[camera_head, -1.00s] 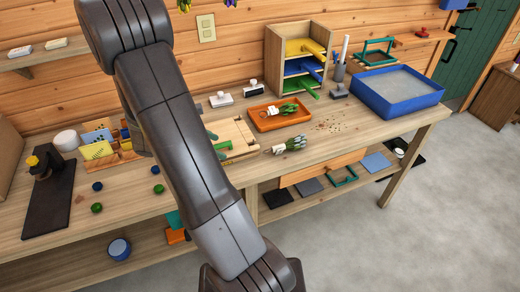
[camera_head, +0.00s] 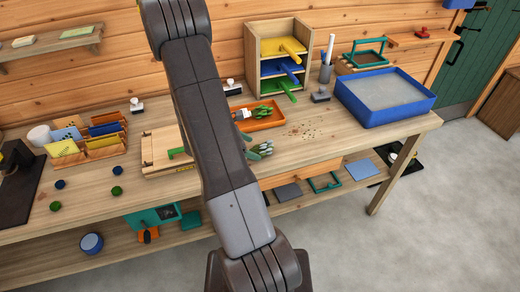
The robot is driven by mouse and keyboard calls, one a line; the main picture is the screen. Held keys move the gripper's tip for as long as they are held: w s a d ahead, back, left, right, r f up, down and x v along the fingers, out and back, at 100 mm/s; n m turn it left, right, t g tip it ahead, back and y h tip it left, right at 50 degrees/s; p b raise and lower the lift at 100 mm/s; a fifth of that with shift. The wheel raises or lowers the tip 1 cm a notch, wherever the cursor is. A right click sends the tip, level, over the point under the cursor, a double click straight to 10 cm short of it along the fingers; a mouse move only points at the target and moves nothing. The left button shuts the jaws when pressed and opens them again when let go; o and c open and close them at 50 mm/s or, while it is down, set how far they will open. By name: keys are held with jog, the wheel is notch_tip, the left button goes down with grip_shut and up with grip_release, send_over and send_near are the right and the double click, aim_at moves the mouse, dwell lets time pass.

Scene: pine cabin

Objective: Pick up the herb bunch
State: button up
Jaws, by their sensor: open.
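Two bundles of green leaves with pale stems show. One bundle (camera_head: 262,112) lies in an orange tray (camera_head: 266,124) on the workbench. The other bundle (camera_head: 262,151) lies on the bare bench top in front of the tray, its left part hidden behind my arm. I cannot tell from this view which of them is the herb bunch. My arm crosses the middle of the picture from bottom to top. My gripper is not in view, so its place relative to the bundles cannot be seen.
A wooden board with a green piece (camera_head: 160,150) lies left of my arm. A blue tub (camera_head: 388,96) stands at the right end of the bench (camera_head: 340,142), and a shelf unit (camera_head: 252,58) stands at the back. Small crumbs lie right of the orange tray.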

aim_at(253, 147)
jog(key=shift+p+x, duration=0.3)
jog(key=shift+x, duration=1.7)
jog(key=shift+d+r, duration=0.1)
jog(key=shift+r, duration=0.05)
jog(key=c, duration=1)
jog(key=shift+c, duration=0.2)
jog(key=shift+r, duration=0.15)
notch_tip(253, 147, up, 10)
jog(key=shift+s+f+b, duration=0.1)
jog(key=shift+f+b, duration=0.05)
jog(key=shift+b, duration=0.3)
